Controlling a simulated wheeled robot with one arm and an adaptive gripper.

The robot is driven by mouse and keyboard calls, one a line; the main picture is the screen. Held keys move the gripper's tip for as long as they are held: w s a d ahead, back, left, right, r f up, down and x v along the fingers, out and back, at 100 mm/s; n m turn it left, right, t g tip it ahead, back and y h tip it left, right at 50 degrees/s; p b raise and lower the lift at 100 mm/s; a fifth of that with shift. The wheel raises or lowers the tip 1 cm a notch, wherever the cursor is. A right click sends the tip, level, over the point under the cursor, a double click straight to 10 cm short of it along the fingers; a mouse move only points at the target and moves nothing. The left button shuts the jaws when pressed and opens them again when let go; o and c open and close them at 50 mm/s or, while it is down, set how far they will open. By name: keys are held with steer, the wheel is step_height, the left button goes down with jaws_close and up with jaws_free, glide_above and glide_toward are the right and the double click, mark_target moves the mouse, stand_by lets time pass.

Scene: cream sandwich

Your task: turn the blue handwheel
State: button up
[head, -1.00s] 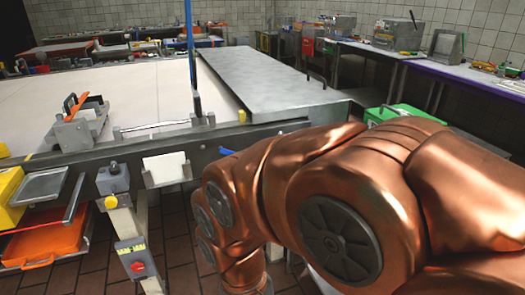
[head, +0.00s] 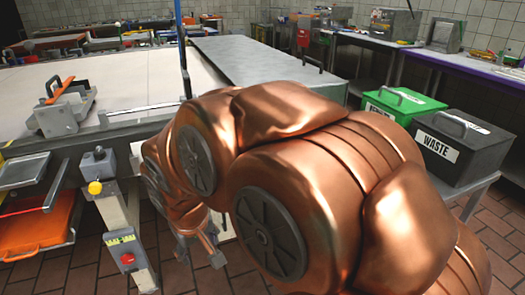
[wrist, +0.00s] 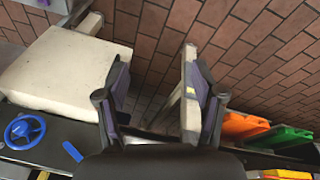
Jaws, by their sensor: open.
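The blue handwheel (wrist: 24,130) shows at the left edge of the wrist view, lying on a dark surface. It has a round rim with spokes. A small blue lever (wrist: 72,151) lies to its right. My gripper (wrist: 160,85) is open, with its two dark fingers spread and nothing held between them. The handwheel is well to the left of my left finger and apart from it. In the head view the handwheel does not show; my copper arm covers the middle of that view.
A white block (wrist: 65,70) stands beside my left finger, and a pale post (wrist: 190,95) shows by the right one. Orange (wrist: 240,125) and green (wrist: 288,137) bins lie at right. The head view shows a black waste box (head: 462,145), a green box (head: 400,103) and a red button (head: 127,258).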

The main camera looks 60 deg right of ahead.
steer(key=w+d+f+m+t+h+b, duration=0.1)
steer(key=w+d+m+t+h+b, duration=0.15)
steer(key=w+d+b, duration=0.65)
steer(key=w+d+f+m+t+h, duration=0.1)
steer(key=w+d+t+h, duration=0.2)
steer(key=d, duration=1.2)
steer(key=s+d+r+t+h+b, duration=0.15)
steer(key=d+t+b, duration=0.3)
steer(key=d, duration=0.45)
steer(key=s+d+r+t+h+b, duration=0.1)
steer(key=s+d+t+b, duration=0.2)
steer(key=d+b, duration=0.45)
steer(key=x, duration=0.2)
steer(key=d+x, duration=0.1)
steer(key=x, duration=0.1)
steer(key=s+x, duration=0.1)
steer(key=x, duration=0.2)
steer(key=shift+d, duration=0.1)
steer(key=shift+w+d+r, duration=0.2)
steer(key=shift+w+d, duration=0.15)
steer(key=shift+w, duration=0.2)
steer(key=shift+c, duration=0.4)
